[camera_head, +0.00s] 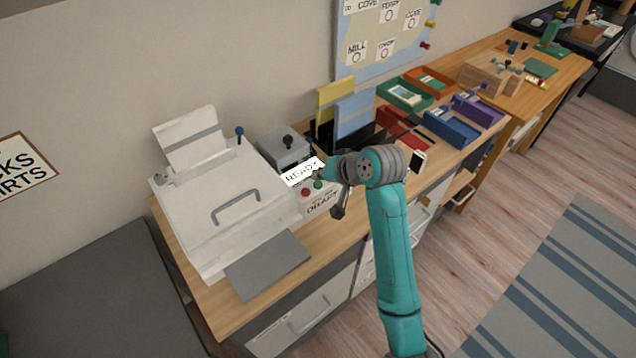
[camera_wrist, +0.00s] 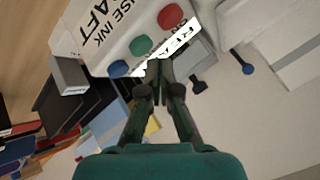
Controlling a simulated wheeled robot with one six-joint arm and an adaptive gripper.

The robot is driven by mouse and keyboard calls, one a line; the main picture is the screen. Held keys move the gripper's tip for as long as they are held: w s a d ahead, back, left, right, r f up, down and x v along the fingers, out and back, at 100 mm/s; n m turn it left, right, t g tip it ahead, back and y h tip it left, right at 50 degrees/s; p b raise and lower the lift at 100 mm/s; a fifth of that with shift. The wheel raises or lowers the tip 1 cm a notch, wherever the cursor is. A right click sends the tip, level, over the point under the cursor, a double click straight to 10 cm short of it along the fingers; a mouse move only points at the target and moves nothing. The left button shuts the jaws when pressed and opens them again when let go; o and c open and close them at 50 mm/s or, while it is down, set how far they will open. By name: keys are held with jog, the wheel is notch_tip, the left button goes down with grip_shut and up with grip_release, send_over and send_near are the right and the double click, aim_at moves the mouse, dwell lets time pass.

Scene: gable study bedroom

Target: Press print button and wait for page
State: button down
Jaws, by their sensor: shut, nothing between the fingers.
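A white printer (camera_head: 200,220) stands on the wooden desk, with paper upright in its rear feeder (camera_head: 190,138) and a bare grey tray (camera_head: 267,265) at its front. Beside it is a pale control box (camera_head: 319,205) with a lit READY display (camera_head: 303,172). In the wrist view the box carries a red button (camera_wrist: 171,16), a green button (camera_wrist: 141,45) and a blue button (camera_wrist: 118,69) in a row. My gripper (camera_wrist: 155,68) is shut and empty, its tips over the display's edge near the green and blue buttons. Contact cannot be told. My arm hides the blue button in the head view.
A grey box with a dark knob (camera_head: 284,150) stands behind the control box. Yellow and blue folders (camera_head: 354,117), coloured trays (camera_head: 452,127) and a phone-like item (camera_head: 418,161) lie to the right. The floor (camera_head: 500,200) in front is clear.

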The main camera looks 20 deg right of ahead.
dwell(0.4)
jog(key=shift+f, duration=0.45)
